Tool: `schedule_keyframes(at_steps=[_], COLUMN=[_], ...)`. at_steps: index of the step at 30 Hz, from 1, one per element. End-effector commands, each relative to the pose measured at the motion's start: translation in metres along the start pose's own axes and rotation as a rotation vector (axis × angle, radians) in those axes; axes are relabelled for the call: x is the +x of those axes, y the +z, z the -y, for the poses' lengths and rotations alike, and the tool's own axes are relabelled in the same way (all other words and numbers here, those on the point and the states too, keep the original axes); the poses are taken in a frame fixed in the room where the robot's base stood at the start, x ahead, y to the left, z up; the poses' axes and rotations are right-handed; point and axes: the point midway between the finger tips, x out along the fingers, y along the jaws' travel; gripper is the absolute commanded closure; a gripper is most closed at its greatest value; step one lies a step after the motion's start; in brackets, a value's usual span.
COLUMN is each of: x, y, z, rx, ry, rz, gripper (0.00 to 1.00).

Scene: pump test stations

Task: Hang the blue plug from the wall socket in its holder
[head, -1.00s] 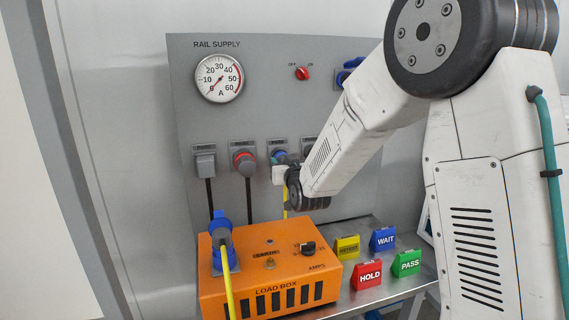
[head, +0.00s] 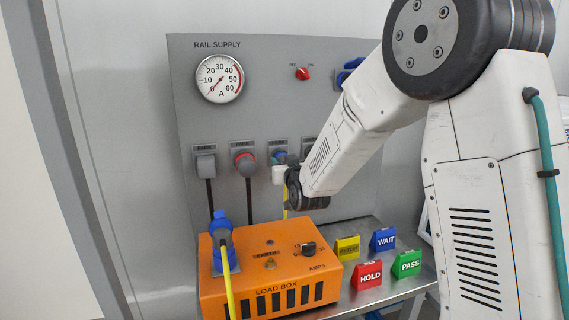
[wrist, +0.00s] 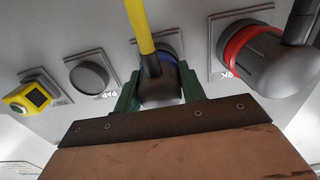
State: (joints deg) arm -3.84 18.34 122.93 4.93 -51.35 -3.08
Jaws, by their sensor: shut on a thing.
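The blue plug (wrist: 160,84) has a dark grey body with a blue ring and a yellow cable. In the wrist view it is between the green fingers of my gripper (wrist: 160,92), which is shut on it. It is up against a square grey plate in the panel's lower row; I cannot tell whether it is fully seated. In the head view the plug's blue part (head: 279,157) shows at the third plate from the left, with my gripper (head: 284,172) partly hidden by my arm. A blue wall socket (head: 348,72) shows at the panel's upper right, partly hidden by my arm.
A grey plug (head: 205,162) and a red-ringed plug (head: 244,160) hang to the left. The orange load box (head: 265,295) stands below with another blue connector (head: 222,240). HOLD (head: 368,275), PASS (head: 407,264), WAIT (head: 383,240) and yellow (head: 347,248) signs stand beside it.

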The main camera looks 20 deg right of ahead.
Motion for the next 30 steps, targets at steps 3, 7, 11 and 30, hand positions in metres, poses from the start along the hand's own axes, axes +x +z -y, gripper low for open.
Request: schedule_keyframes(at_steps=[3,7,11,30], x=[0.0001,0.0006,0.0020,0.0043], y=[-0.0004,-0.0004,-0.0004,-0.0004], z=[0.0000,0.0000,-0.0001,-0.0002], rx=[0.000,0.000,0.000,0.000], ry=[0.000,0.000,0.000,0.000], rz=[-0.001,-0.001,-0.001,-0.001], gripper=[0.96,0.96,0.96,0.34])
